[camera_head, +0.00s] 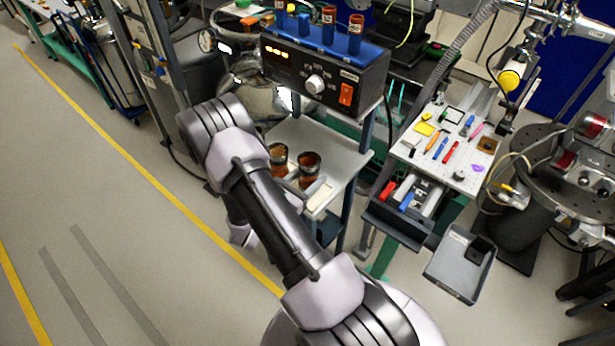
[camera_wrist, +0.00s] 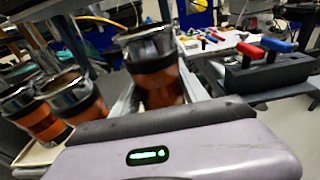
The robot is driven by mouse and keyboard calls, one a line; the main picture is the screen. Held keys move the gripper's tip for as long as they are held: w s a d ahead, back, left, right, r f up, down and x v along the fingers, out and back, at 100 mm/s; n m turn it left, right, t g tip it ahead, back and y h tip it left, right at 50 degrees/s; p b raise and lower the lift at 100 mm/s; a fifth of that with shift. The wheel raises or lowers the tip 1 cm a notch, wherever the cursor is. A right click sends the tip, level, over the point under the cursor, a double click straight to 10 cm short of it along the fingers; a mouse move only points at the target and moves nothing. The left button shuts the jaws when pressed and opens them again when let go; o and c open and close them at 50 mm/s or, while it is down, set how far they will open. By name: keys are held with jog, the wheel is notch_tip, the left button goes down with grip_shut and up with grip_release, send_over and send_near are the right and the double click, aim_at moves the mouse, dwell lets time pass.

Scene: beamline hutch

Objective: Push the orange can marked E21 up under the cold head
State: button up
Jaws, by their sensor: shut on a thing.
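My gripper (camera_wrist: 160,88) is shut on an orange can (camera_wrist: 157,84) with a dark band and a shiny metal top, upright in the middle of the wrist view. No marking on it can be read. In the head view this looks like the right-hand can (camera_head: 309,163), with my gripper mostly hidden behind my arm. Two similar cans stand to the left in the wrist view, a nearer one (camera_wrist: 68,98) and a farther one (camera_wrist: 38,122); only one of them (camera_head: 278,153) shows clearly in the head view. I cannot tell which part is the cold head.
The cans are at a pale shelf (camera_head: 345,160) below a black control box (camera_head: 325,80). To the right are a tool board (camera_head: 450,150), an open drawer (camera_head: 400,220) and a grey bin (camera_head: 460,262). Floor at left is clear.

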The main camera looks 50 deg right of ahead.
jog(key=shift+r, duration=0.15)
jog(key=a, duration=1)
jog(key=shift+s, duration=0.45)
